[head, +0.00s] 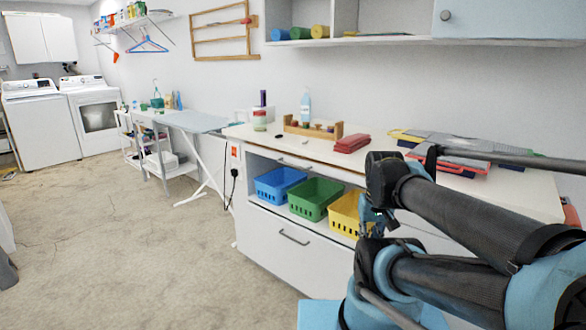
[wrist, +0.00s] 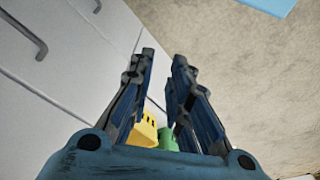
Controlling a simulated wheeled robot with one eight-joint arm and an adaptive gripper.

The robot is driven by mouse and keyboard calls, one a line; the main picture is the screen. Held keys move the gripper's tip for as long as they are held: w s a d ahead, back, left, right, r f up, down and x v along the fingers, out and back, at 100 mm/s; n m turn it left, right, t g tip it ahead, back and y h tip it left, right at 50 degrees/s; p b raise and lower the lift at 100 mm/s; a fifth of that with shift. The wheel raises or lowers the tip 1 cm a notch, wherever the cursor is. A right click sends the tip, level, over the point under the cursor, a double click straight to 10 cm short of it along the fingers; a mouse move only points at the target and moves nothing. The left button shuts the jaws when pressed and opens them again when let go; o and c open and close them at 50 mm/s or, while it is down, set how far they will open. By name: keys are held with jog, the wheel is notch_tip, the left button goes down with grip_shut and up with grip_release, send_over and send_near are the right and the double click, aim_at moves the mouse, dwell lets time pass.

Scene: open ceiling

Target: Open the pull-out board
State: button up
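In the head view my gripper is mostly hidden by my arm, near the yellow basket.
Blue (head: 279,185), green (head: 315,199) and yellow (head: 345,213) baskets stand in the open shelf. A closed drawer (head: 290,250) is below. The countertop (head: 375,165) holds a wooden rack, red cloths and several flat items. Open floor (head: 140,235) lies to the left.

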aim_at(293, 165)
jog(key=w+a+r+n+t+h, duration=0.1)
jog(key=w+a+r+n+h, duration=0.15)
jog(key=w, duration=0.45)
jog(key=w+a+r+n+t+h, duration=0.1)
jog(key=w+a+r+n+h, duration=0.1)
jog(key=w+r, duration=0.35)
jog(key=w+a+r+n+t+h, duration=0.1)
jog(key=w+a+n+h, duration=0.15)
jog(key=w, duration=0.55)
jog(key=w+a+n+t+h, duration=0.1)
jog(key=w+a+n+t, duration=0.2)
jog(key=a, duration=1)
jog(key=w+a+t+h, duration=0.2)
jog(key=w+a+t, duration=0.2)
jog(key=a, duration=1)
jog(key=x, duration=1.6)
jog(key=shift+w+d+r, duration=0.2)
jog(key=shift+w+d, duration=0.1)
jog(key=shift+w, duration=0.05)
jog(key=shift+c, duration=0.4)
